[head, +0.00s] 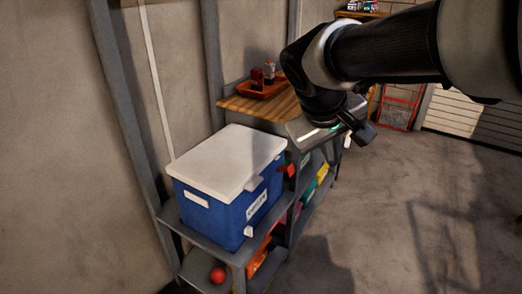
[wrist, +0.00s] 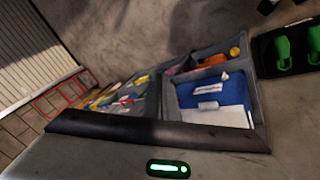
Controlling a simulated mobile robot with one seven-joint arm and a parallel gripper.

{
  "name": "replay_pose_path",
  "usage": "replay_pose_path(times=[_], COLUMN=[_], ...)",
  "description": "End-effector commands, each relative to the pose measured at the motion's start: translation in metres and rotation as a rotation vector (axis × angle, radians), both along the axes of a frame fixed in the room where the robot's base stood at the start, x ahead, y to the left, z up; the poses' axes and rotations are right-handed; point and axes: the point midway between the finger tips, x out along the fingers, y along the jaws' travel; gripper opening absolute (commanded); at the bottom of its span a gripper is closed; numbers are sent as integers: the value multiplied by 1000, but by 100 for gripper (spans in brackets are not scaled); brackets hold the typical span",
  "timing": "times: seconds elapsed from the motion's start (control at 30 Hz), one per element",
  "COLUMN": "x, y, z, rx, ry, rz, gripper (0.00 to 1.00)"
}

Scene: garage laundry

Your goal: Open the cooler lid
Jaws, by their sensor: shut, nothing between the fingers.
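The blue cooler (head: 222,210) stands upright on a grey shelf in the head view. Its white lid (head: 235,155) lies flat and closed on top. A small white tab (head: 255,183) sits at the lid's front edge, and a pale label is on the blue side below it. My gripper (head: 362,130) is in the air to the right of the cooler, apart from it, shut and empty. In the wrist view the cooler (wrist: 225,88) shows tilted, with its white lid (wrist: 222,117) partly hidden by the dark edge of my gripper (wrist: 160,130).
A wooden worktop (head: 262,104) with an orange tray (head: 262,88) is behind the cooler. Coloured items fill the shelves beside it. A red ball (head: 217,275) lies on the lower shelf. The floor (head: 400,220) at right is clear.

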Motion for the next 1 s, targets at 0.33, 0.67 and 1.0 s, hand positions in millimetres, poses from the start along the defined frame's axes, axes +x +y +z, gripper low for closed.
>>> replay_pose_path(times=[0.33,0.67,1.0], x=[-74,-115,-99], y=[-25,-27,-26], z=[-13,-53,-82], rx=[175,153,-44], ry=[36,204,384], rz=[-105,-90,27], gripper=[0,0,0])
